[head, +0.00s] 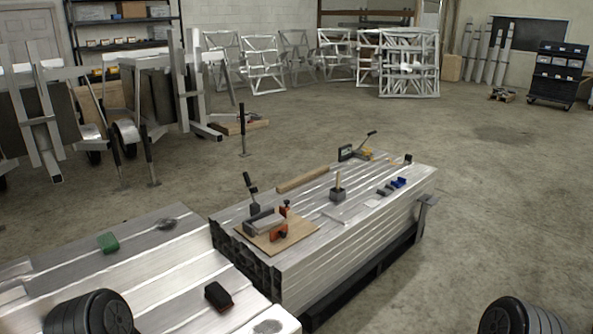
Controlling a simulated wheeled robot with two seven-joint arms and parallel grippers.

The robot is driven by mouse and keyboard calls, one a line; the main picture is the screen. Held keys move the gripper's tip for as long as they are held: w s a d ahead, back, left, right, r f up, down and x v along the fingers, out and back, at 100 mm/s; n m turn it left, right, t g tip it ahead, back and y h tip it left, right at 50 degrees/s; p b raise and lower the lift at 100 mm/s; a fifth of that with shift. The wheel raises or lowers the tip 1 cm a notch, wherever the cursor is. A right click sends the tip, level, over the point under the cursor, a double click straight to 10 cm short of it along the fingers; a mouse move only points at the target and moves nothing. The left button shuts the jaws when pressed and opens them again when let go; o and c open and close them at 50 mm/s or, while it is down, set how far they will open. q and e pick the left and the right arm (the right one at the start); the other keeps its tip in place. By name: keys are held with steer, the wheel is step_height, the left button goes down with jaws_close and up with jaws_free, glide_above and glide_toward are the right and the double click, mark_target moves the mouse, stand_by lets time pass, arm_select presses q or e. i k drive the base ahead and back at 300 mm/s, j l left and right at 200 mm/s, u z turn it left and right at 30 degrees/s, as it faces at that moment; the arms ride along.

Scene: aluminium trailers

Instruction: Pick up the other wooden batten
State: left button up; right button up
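A wooden batten (303,179) lies flat across the top of the stack of aluminium beams (330,212) in the middle of the head view. It is light brown, and nothing covers it. No second batten of the same kind is clear on the stack. Two dark ribbed round parts at the bottom left and bottom right corners look like parts of my arms. Neither gripper shows in the head view.
A wooden board (277,237) with clamps and a block lies on the stack's near end. A black-handled tool (251,190), a small dark box (338,194) and blue pieces (398,183) are around the batten.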

mark_target(295, 183)
steer(key=i+l+u, duration=0.15)
steer(key=i+l, duration=0.5)
steer(key=i+l+u, duration=0.2)
steer(key=i+l, duration=0.55)
steer(key=i+l+u, duration=0.15)
steer(key=i+l, duration=0.55)
steer(key=l, duration=0.15)
